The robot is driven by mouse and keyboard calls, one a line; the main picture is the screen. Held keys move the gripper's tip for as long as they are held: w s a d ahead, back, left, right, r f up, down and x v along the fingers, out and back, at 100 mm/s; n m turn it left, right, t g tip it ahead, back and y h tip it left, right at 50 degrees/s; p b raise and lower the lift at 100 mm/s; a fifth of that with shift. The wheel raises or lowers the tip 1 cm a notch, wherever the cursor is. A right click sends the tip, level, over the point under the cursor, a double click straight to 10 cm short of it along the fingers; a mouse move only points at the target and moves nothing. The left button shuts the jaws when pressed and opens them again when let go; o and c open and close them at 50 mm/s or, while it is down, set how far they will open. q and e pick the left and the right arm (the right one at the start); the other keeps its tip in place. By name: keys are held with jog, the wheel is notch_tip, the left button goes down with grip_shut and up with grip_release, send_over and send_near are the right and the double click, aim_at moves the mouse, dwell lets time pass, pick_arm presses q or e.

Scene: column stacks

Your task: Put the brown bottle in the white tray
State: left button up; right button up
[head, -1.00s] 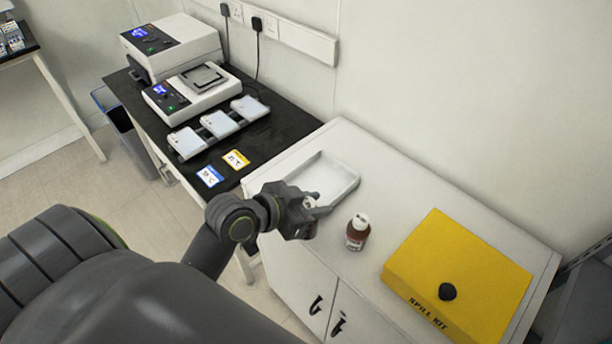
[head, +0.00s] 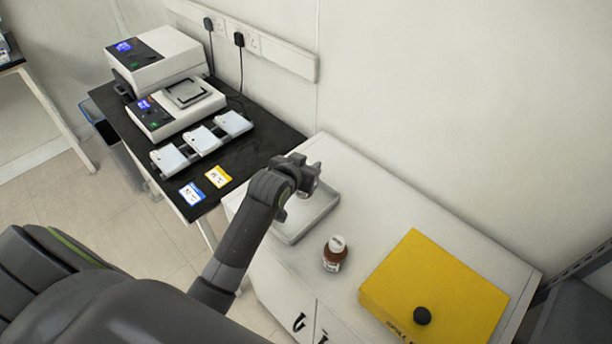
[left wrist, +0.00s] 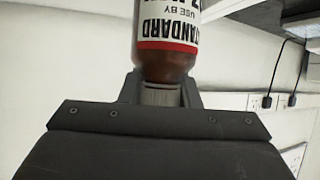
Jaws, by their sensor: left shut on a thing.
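The white tray (head: 308,221) lies on the white cabinet, partly hidden by my left arm. My left gripper (head: 305,184) is over the tray's back part. In the left wrist view it is shut on the pale cap of a brown bottle (left wrist: 165,70) with a white and red "STANDARD" label. That view is upside down, so the bottle hangs upright below the fingers; in the head view the gripper mostly hides it. Whether it touches the tray cannot be told. Another brown bottle (head: 334,256) with a white cap stands on the cabinet, right of the tray. My right gripper is not in view.
A yellow spill kit box (head: 432,285) with a black knob is on the cabinet at the right. A black bench (head: 240,170) at the left holds white devices, several pale blocks and two cards. The wall with sockets (head: 253,43) is close behind.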

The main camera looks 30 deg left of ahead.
pick_arm(q)
jog(key=shift+f, duration=1.85)
jog(key=o, duration=1.1)
jog(key=shift+f, duration=0.1)
jog(key=v, duration=1.2)
jog(key=shift+b, duration=0.4)
